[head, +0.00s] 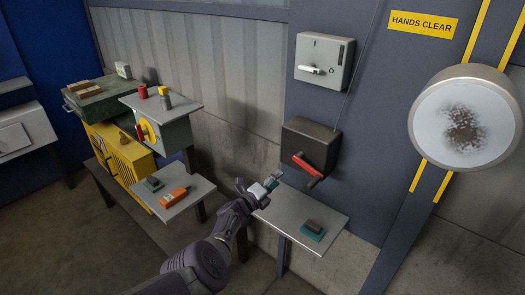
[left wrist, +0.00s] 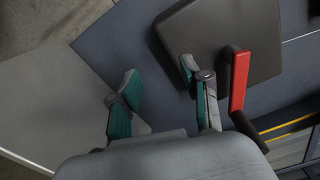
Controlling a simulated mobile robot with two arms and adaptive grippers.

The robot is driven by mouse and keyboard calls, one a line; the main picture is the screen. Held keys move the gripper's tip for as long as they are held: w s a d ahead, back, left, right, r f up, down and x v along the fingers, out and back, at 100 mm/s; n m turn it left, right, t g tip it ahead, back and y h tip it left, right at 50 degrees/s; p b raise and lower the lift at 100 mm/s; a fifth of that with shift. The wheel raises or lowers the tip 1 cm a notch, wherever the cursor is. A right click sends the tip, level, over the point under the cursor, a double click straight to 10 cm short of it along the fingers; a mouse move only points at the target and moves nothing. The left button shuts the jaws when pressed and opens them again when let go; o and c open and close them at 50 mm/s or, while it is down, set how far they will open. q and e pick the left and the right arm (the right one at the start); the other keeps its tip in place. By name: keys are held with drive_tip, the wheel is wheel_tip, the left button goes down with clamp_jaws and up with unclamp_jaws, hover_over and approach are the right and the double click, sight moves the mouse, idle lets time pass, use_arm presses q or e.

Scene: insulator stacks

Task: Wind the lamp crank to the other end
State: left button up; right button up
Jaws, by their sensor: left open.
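The lamp crank (head: 307,165) is a red arm with a dark handle (head: 314,183) at its lower right end. It sits on the front of a dark box (head: 318,138) fixed to the blue-grey post. My left gripper (head: 271,182) is open and empty, to the left of the crank and a little lower. In the left wrist view, its teal fingers (left wrist: 158,92) are spread. The red crank arm (left wrist: 239,80) lies just outside the right finger, not between the fingers. The round lamp (head: 465,118) is at the right, its face dark and speckled in the middle. My right gripper is not in view.
A grey shelf (head: 280,214) below the crank box holds a dark block on a teal pad (head: 313,229). A grey switch box (head: 325,60) with a white lever is above. A cable runs up from the crank box. Another small shelf (head: 170,210) stands left.

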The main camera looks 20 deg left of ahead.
use_arm(q)
drive_tip(key=w+a+r+m, duration=0.1)
drive_tip(key=a+r+m, duration=0.3)
drive_tip(key=r+m, duration=0.6)
drive_tip(key=m, duration=0.5)
drive_tip(key=shift+w+r+b, duration=0.25)
drive_tip(key=shift+r+b, duration=0.1)
drive_tip(key=shift+r, duration=0.05)
